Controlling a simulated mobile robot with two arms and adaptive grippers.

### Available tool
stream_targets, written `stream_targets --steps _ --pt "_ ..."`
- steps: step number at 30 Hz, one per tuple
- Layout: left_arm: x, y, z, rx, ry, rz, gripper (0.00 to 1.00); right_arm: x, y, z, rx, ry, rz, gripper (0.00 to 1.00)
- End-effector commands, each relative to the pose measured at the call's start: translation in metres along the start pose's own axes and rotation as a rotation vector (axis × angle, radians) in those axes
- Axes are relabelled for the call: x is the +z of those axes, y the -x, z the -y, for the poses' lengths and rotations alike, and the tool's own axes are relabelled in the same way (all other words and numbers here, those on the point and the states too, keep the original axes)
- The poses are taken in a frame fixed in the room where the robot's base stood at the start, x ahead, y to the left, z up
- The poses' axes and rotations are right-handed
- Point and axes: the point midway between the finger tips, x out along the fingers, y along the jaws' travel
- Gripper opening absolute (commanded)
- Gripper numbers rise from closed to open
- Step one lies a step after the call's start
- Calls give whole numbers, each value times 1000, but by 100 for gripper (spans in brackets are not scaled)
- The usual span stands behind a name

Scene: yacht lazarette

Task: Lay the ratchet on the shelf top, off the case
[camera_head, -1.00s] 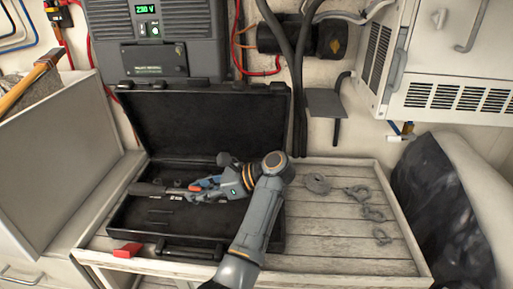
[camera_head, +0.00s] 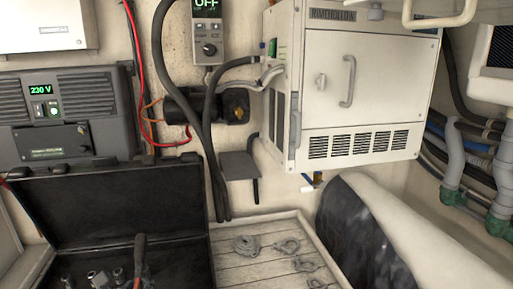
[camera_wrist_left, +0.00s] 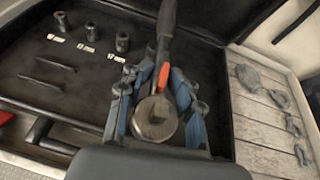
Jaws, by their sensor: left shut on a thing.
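The ratchet (camera_wrist_left: 165,45) has a dark handle, a red part and a round metal head. My left gripper (camera_wrist_left: 155,103), with blue-sided fingers, is shut on it near the head in the left wrist view. The ratchet's handle (camera_head: 139,255) also shows at the bottom of the head view, in front of the open black case (camera_wrist_left: 60,82); its height above the case is unclear. The case's raised lid (camera_head: 125,205) stands behind. The pale slatted shelf top (camera_head: 228,272) is bare just right of the case; it also shows in the left wrist view (camera_wrist_left: 255,128). My right gripper is not in view.
Sockets (camera_wrist_left: 90,33) stand in the case by size labels. A coil (camera_head: 246,244) and several shackles (camera_head: 287,246) lie on the shelf's right part. Dark hoses (camera_head: 213,130) run down behind the shelf.

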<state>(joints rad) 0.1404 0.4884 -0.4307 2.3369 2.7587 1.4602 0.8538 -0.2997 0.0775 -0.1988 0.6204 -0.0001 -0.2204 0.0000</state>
Motion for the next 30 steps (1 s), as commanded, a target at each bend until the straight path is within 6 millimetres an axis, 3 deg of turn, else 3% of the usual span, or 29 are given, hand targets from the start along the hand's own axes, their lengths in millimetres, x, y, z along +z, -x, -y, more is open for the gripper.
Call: stream_targets --steps 3,9,21,26,30 --pt "-18 34 26 -175 -75 2 0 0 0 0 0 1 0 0" --pt "-32 62 45 -305 -121 4 0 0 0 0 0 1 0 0" --pt "-32 66 47 -315 -125 6 0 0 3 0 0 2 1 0" --pt "-26 77 51 -295 -112 0 0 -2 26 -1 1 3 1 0" --pt "-20 97 56 -250 -92 -5 0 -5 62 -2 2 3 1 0"
